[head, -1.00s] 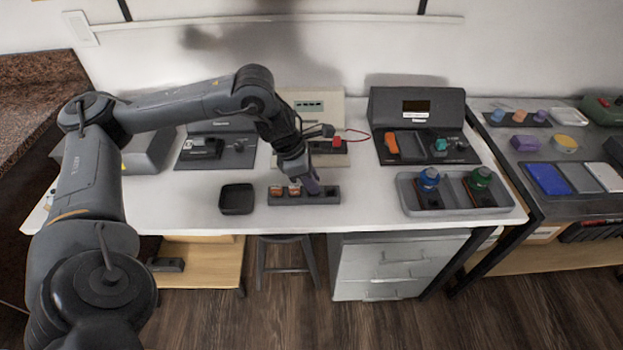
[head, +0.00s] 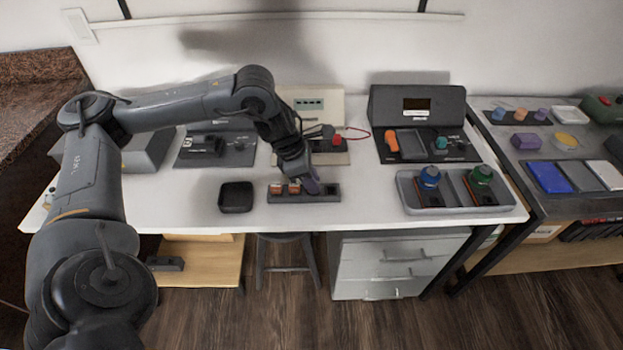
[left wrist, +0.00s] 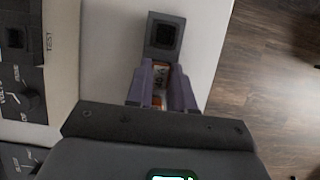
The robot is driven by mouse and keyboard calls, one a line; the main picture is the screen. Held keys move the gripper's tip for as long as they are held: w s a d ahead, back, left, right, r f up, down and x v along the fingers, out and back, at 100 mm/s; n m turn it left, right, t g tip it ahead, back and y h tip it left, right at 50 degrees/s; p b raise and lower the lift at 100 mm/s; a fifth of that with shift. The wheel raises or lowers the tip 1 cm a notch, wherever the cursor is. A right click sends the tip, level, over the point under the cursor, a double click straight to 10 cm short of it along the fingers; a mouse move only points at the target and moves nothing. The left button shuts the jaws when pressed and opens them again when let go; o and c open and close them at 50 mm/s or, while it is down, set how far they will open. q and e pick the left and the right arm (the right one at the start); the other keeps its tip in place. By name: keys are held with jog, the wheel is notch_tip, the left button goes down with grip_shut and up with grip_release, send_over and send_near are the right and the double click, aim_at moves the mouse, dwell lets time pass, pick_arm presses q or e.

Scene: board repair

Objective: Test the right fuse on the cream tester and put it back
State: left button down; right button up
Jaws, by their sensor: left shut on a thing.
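The dark grey fuse rack (head: 331,196) lies near the front edge of the white table. Two orange-brown fuses, a left one (head: 276,190) and a middle one (head: 294,188), stand in it. My left gripper (head: 313,187) is low over the rack, right of them. In the left wrist view its purple fingers (left wrist: 160,95) are shut on an orange and white fuse (left wrist: 158,98), mostly hidden between them. The rack's end slot (left wrist: 165,35) looks empty and dark. The cream tester (head: 328,104) stands behind the rack, with a red part (head: 336,140) on its base. My right gripper is not in view.
A black square tray (head: 236,197) sits left of the rack. A grey two-part tray (head: 408,198) with blue and green capped items stands at right. Dark instruments (head: 420,108) stand on both sides of the tester. Bare white table lies between rack and right tray.

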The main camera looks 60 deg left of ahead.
pick_arm(q)
jog(key=c, duration=0.6)
grip_release()
jog(key=shift+r+p, duration=0.3)
jog(key=shift+p, duration=0.05)
jog(key=shift+r, duration=0.15)
jog(key=shift+r+p, duration=1)
jog(key=shift+p, duration=0.15)
jog(key=shift+r, duration=0.15)
notch_tip(320, 180, up, 6)
jog(key=p, duration=0.5)
